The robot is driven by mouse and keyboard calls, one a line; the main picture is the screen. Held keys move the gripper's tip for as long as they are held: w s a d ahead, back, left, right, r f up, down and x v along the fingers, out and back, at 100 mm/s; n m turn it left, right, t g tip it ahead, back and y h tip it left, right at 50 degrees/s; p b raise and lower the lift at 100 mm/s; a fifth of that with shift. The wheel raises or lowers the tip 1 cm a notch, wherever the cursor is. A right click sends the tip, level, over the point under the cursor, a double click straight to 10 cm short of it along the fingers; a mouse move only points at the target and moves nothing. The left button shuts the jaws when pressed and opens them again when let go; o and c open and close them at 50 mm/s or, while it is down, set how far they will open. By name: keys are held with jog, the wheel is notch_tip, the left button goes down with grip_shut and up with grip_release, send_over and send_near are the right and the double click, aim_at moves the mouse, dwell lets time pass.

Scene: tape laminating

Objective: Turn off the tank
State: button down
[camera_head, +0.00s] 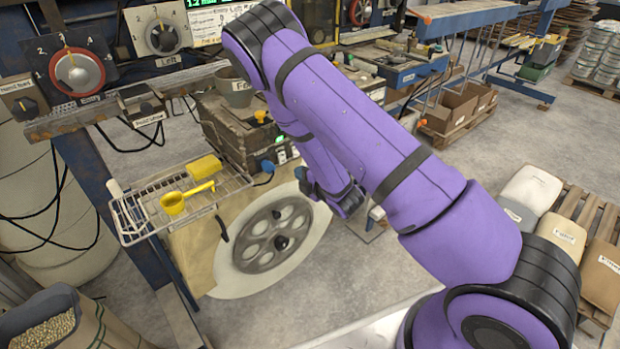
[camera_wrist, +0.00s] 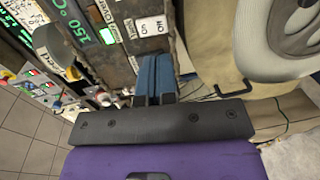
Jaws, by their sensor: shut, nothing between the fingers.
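The tank is a dark, worn box (camera_head: 228,128) left of my purple arm in the head view. In the wrist view its panel runs along the top, with a green 150 °C display (camera_wrist: 72,22) and a white On/Off switch label (camera_wrist: 150,27). The switch's position cannot be made out. My gripper (camera_wrist: 154,58) is shut and empty. Its blue fingertips are just below the On/Off label in the wrist picture; whether they touch the panel is unclear. In the head view my arm hides part of the tank's right side and most of the gripper.
Dial panels (camera_head: 78,72) are at upper left. Labelled sacks (camera_head: 556,232) lie on a pallet at right.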

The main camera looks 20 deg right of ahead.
aim_at(283, 162)
jog(key=x, duration=0.7)
jog(key=shift+w+a, duration=0.1)
jog(key=shift+w, duration=0.05)
jog(key=shift+w+a+f, duration=0.1)
jog(key=shift+w+f, duration=0.05)
jog(key=shift+w, duration=0.25)
